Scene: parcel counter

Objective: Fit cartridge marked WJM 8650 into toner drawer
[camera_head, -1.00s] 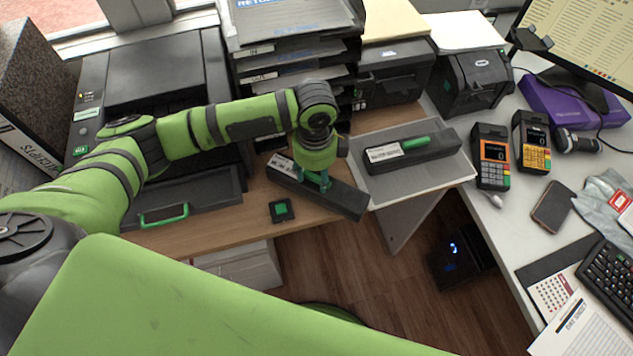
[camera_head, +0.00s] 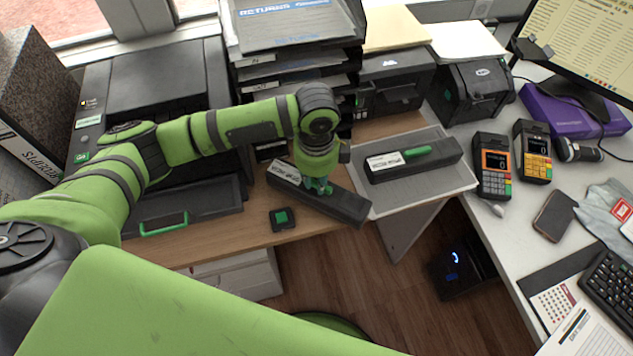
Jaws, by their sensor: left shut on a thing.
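A long black cartridge (camera_head: 338,206) with a white label lies slanted on the wooden counter. My left gripper (camera_head: 319,187) comes down from above and is shut on its middle, hiding its handle. A second black cartridge (camera_head: 436,158) with a white label and a green handle lies on the grey tray to the right. Both labels are too small to read. The toner drawer (camera_head: 205,203) with a green handle is pulled out at the front of the black printer (camera_head: 160,75) on the left. My right gripper is not in view.
A small black block with a green top (camera_head: 282,218) lies near the counter's front edge. The grey tray (camera_head: 400,203) is beside the held cartridge. Stacked paper trays (camera_head: 290,60) stand behind. Card terminals (camera_head: 494,165) and a phone (camera_head: 554,214) are on the right desk.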

